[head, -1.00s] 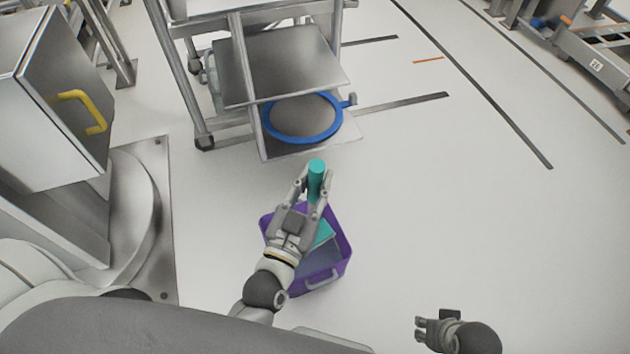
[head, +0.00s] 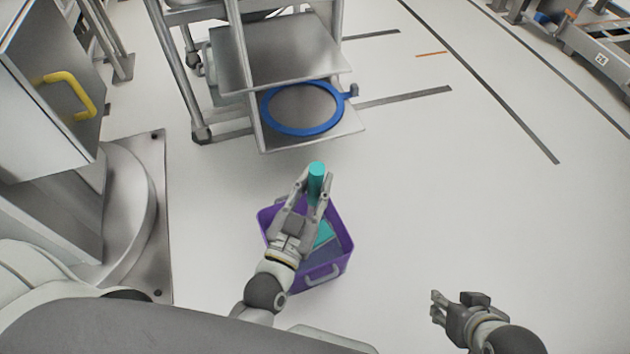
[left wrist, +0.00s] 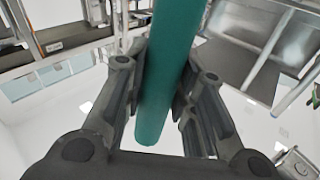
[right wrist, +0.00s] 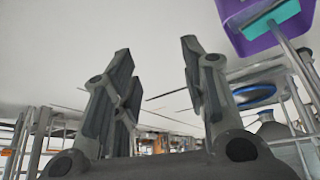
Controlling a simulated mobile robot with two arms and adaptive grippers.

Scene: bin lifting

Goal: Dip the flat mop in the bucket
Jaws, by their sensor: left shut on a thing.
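The flat mop has a teal handle (head: 316,176) that stands roughly upright, and a teal flat part (head: 325,233) shows inside the purple bucket (head: 347,243). My left gripper (head: 315,192) is shut around the handle, above the bucket, and hides part of both. The handle (left wrist: 168,75) runs between its fingers in the left wrist view. How the mop's lower end rests in the bucket cannot be seen clearly.
A metal cart (head: 280,55) with a blue ring (head: 303,108) on its lower shelf stands beyond the bucket. A metal cabinet with a yellow handle (head: 70,92) and its base plate (head: 157,230) are at the left. The floor (head: 470,190) to the right is clear.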

